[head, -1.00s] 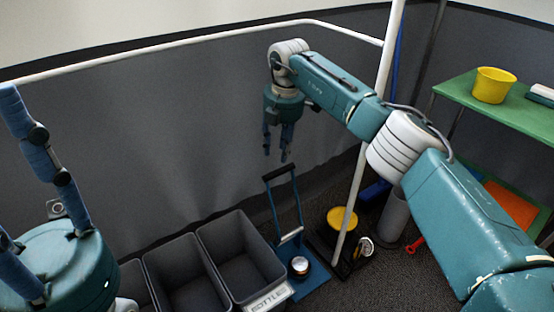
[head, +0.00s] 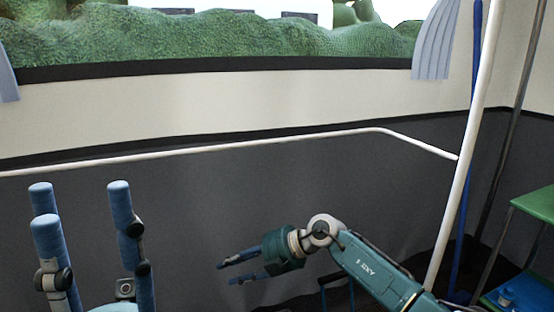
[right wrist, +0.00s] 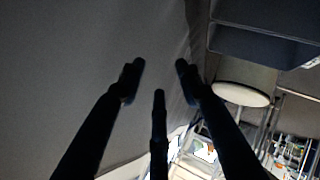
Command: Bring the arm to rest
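My left gripper (head: 84,200) is at the lower left of the head view, its blue fingers pointing up and spread apart, with nothing between them. My right gripper (head: 229,274) is at the lower middle, on the teal arm that comes in from the right. Its fingers point left, apart and empty, in front of the dark grey wall. In the right wrist view, the right gripper's dark fingers (right wrist: 160,74) are spread with nothing held.
A white rail (head: 250,146) runs along the grey wall. A green shelf (head: 537,204) is at the right edge. The right wrist view shows a round pale stool seat (right wrist: 240,94).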

